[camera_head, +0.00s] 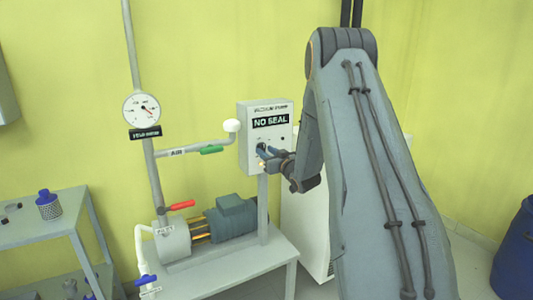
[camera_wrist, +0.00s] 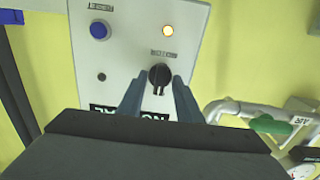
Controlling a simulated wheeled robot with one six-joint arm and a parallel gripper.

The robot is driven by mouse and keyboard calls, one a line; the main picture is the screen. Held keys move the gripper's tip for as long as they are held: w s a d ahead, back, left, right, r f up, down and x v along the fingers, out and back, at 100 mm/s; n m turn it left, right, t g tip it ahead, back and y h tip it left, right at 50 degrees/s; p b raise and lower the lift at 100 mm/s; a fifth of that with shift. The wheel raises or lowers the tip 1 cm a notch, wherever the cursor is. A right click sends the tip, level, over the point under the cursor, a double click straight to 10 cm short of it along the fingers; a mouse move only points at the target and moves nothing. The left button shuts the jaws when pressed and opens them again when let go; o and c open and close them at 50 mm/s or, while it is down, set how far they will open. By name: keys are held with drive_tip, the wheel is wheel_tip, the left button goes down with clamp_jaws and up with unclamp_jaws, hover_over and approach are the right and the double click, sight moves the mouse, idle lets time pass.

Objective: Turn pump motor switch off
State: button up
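The pump control box (camera_head: 263,135) is a pale grey panel on a post, with a "NO SEAL" display (camera_head: 271,121). In the wrist view the panel appears upside down, and the motor switch (camera_wrist: 159,74) is a round black knob with a light pointer mark toward the picture's bottom. My gripper (camera_wrist: 159,88) is open, with one blue-grey finger on each side of the knob; contact cannot be told. In the head view my gripper (camera_head: 266,156) is at the box's lower front and hides the switch.
Left of the box are a pipe with a green valve handle (camera_head: 211,150), a gauge (camera_head: 141,110), a red handle (camera_head: 181,205) and the pump motor (camera_head: 231,217).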

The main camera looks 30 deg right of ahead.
drive_tip(key=s+b, duration=0.1)
drive_tip(key=s, duration=0.6)
drive_tip(key=shift+s+d, duration=0.15)
drive_tip(key=shift+s, duration=0.25)
drive_tip(key=s+a+f+m+g+h, duration=0.1)
drive_tip(key=s+a+f+g, duration=0.25)
drive_tip(key=s+a, duration=0.2)
drive_tip(key=s+a+f+g+h, duration=0.1)
drive_tip(key=s+a+f+g, duration=0.2)
drive_tip(key=s+a+g, duration=0.5)
drive_tip(key=s+a, duration=0.2)
drive_tip(key=s, duration=0.4)
drive_tip(key=s+a+f+g+y, duration=0.1)
drive_tip(key=s+a+g, duration=0.2)
drive_tip(key=s, duration=0.6)
drive_tip(key=s+a+f+g, duration=0.1)
drive_tip(key=s+a+g, duration=0.2)
drive_tip(key=s+a, duration=0.3)
drive_tip(key=shift+s+f, duration=0.25)
drive_tip(key=shift+s, duration=1)
